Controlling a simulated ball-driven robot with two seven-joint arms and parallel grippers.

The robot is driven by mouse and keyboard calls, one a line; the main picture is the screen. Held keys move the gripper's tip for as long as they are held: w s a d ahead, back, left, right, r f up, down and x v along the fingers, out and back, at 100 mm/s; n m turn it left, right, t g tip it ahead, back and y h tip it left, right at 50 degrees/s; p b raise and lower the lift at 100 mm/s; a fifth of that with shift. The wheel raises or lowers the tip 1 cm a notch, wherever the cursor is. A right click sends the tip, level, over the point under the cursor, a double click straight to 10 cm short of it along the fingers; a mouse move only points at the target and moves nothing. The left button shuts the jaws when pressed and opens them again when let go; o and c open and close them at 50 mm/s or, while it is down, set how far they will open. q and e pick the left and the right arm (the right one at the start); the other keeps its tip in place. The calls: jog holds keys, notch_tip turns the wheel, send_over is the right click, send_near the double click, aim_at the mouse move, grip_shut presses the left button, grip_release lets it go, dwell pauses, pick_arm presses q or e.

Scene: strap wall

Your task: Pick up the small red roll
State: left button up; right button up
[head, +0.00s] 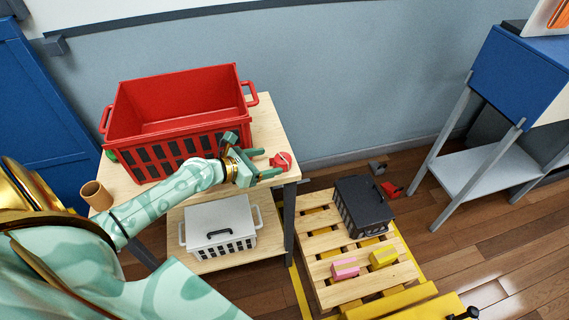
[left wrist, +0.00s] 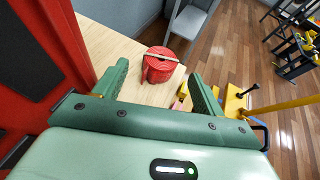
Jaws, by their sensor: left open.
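The small red roll (head: 281,160) sits on the wooden table near its right edge, with a pale strip across its top. It also shows in the left wrist view (left wrist: 159,64), upright on the tabletop. My left gripper (head: 268,164) is open, with its fingers pointing toward the roll. In the left wrist view the roll is ahead of the gap between the green fingers (left wrist: 160,82), and no grip on it shows. My right gripper is not in view.
A large red crate (head: 180,135) stands on the table (head: 270,122) beside my left gripper. A brown cup (head: 97,195) is at the table's left edge. A white basket (head: 220,228) sits on the shelf below. A pallet (head: 320,225) holds a dark crate (head: 362,206).

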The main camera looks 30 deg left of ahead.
aim_at(280, 160)
pick_arm(q)
jog(key=x, duration=0.3)
jog(key=shift+w+d+f+b, duration=0.1)
jog(key=shift+w+f+b, duration=0.05)
jog(key=shift+b, duration=0.2)
jog(key=b+x, duration=0.2)
jog(key=x, duration=0.2)
jog(key=shift+w+d+f, duration=0.2)
jog(key=shift+w+f, duration=0.05)
jog(key=shift+f, duration=0.05)
jog(key=shift+w, duration=0.25)
jog(key=shift+s+r, duration=0.1)
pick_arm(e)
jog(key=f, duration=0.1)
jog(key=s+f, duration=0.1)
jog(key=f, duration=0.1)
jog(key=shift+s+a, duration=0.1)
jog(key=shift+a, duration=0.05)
pick_arm(q)
jog(key=c, duration=1.1)
